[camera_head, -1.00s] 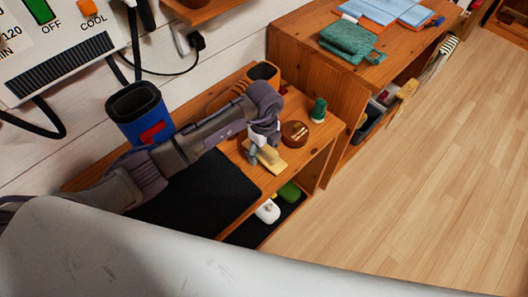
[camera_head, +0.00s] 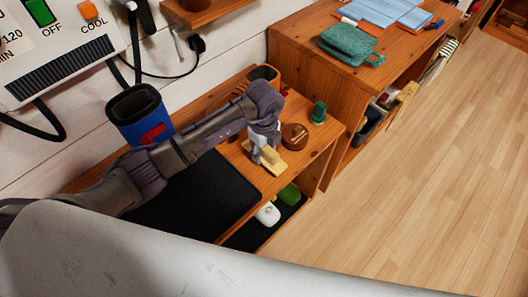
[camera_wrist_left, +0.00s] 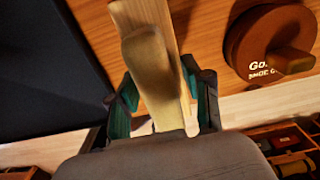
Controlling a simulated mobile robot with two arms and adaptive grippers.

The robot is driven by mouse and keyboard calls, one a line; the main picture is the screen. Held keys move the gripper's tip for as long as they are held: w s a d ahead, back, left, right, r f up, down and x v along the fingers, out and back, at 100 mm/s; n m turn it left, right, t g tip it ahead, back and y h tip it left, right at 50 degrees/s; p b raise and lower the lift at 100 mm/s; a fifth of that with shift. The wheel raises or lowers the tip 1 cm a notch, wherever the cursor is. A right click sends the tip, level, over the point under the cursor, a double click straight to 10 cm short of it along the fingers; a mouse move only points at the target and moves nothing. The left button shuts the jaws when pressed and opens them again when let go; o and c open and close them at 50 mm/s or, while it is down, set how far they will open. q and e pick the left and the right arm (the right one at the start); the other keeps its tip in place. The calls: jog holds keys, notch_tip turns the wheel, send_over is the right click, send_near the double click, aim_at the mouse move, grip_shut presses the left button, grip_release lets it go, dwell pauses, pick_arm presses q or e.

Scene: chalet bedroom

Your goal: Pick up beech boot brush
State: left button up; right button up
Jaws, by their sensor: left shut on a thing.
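The beech boot brush (camera_head: 273,168) is a pale wooden piece at the right end of the shoe bench top (camera_head: 232,152). It also shows in the left wrist view (camera_wrist_left: 150,60), running between the fingers. My left gripper (camera_head: 265,154) reaches down over it from the left. In the wrist view its two fingers (camera_wrist_left: 162,100) stand on either side of the pale wood, shut on it. I cannot tell whether the brush is clear of the bench top. Its underside is hidden. My right gripper is not in view.
A round brown shoe-polish tin (camera_head: 294,137) and a green-topped bottle (camera_head: 318,112) stand close right of the brush. A blue cup-like holder (camera_head: 140,118) is at the left, a black mat (camera_head: 210,195) in front.

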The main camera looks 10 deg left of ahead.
pick_arm(q)
notch_tip(320, 180, up, 3)
jog(key=shift+w+r, duration=0.1)
jog(key=d+r+b, duration=0.1)
jog(key=d+r, duration=0.6)
jog(key=d, duration=0.4)
jog(key=shift+w+d+b, duration=0.3)
jog(key=shift+w, duration=0.05)
